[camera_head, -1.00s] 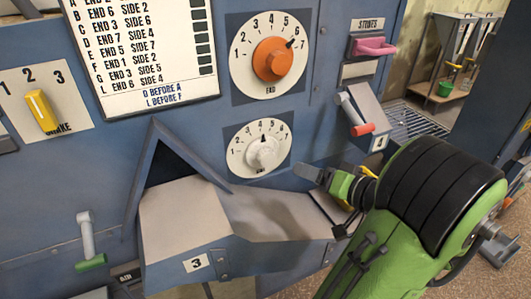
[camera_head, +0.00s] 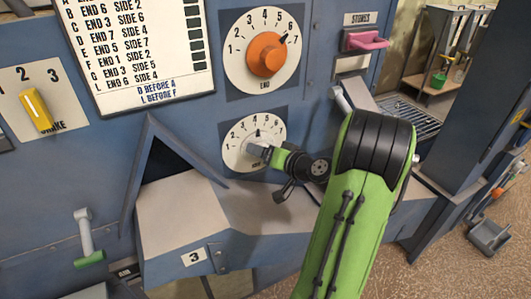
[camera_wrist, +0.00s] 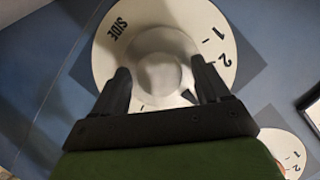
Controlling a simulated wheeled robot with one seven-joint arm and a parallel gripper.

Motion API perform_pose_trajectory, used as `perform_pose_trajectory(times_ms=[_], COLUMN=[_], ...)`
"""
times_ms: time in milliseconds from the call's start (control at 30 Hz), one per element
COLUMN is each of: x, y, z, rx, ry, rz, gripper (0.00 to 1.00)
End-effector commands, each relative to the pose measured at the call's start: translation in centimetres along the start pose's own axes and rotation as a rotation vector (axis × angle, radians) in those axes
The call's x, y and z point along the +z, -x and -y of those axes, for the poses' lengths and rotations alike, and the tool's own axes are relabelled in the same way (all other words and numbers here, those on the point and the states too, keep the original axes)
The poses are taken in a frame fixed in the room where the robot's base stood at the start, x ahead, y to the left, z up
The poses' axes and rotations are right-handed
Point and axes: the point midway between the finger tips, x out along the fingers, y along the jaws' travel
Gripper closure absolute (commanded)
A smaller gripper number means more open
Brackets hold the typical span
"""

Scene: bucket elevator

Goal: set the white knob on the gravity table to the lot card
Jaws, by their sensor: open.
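The white knob (camera_head: 256,138) sits on the lower numbered dial (camera_head: 238,155), labelled SIDE in the wrist view. Its pointer looks near 4 in the head view. My gripper (camera_head: 264,150) is at this knob. In the wrist view the open fingers (camera_wrist: 161,70) stand either side of the pale round knob (camera_wrist: 160,50); whether they touch it I cannot tell. A white board (camera_head: 150,50) above left lists END and SIDE numbers beside letters. I cannot tell whether it is the lot card.
An orange knob (camera_head: 266,56) on the END dial (camera_head: 236,70) is above, pointing near 6. A yellow lever (camera_head: 38,110) is at left. A grey chute marked 3 (camera_head: 180,215) juts out below the white knob. A pink handle (camera_head: 368,40) is upper right.

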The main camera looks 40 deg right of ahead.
Motion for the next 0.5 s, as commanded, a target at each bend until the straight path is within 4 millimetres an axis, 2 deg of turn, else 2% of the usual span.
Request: perform_pose_trajectory(times_ms=[67, 400, 500], x=[0.01, 0.01, 0.08], y=[0.02, 0.06, 0.03], z=[-0.01, -0.01, -0.12], rx=[0.000, 0.000, -0.007], ry=[0.000, 0.000, -0.018], rz=[0.000, 0.001, 0.000], gripper=[0.28, 0.80, 0.81])
